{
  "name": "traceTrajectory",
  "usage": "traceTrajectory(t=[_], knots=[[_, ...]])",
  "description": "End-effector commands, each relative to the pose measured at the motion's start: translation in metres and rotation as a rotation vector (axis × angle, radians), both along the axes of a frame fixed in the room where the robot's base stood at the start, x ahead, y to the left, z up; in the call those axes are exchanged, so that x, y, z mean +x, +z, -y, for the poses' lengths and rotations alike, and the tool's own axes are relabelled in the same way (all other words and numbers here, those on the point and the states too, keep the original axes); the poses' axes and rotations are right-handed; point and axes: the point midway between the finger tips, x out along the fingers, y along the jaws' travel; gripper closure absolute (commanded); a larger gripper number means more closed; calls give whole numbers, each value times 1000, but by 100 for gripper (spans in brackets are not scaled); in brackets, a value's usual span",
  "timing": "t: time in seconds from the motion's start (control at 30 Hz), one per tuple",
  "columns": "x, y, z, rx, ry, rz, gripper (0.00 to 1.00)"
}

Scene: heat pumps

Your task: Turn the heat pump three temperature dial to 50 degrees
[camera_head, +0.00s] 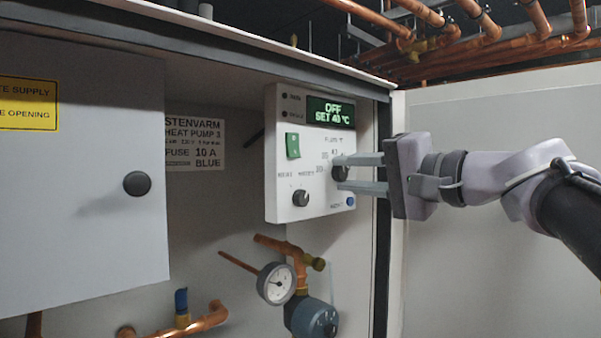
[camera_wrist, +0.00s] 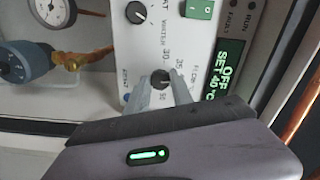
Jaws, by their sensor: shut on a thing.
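The white control panel (camera_head: 310,205) of heat pump 3 is mounted inside the open cabinet. Its green display (camera_head: 331,112) reads "OFF" and what looks like "SET 40 °C"; the display also shows in the wrist view (camera_wrist: 222,85). The dark temperature dial (camera_head: 339,174) is at the panel's right side, with numbers around it. My gripper (camera_head: 336,172) reaches in from the right and is shut on the dial, one finger above and one below. In the wrist view the dial (camera_wrist: 160,78) sits between the two fingertips. The fingers partly hide the dial and its scale.
A second dark knob (camera_head: 300,198) is at the panel's lower left, below a green switch (camera_head: 293,145). A blue button (camera_head: 350,201) is at lower right. A gauge (camera_head: 276,284) and copper pipes lie below. A label (camera_head: 194,143) reads "HEAT PUMP 3". A grey door (camera_head: 80,220) stands left.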

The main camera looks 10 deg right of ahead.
Motion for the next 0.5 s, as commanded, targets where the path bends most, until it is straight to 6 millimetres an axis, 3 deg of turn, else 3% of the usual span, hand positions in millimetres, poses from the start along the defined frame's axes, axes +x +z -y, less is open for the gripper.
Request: traceTrajectory(t=[0.5], knots=[[0, 2, 0, 396, 0, -287, 100]])
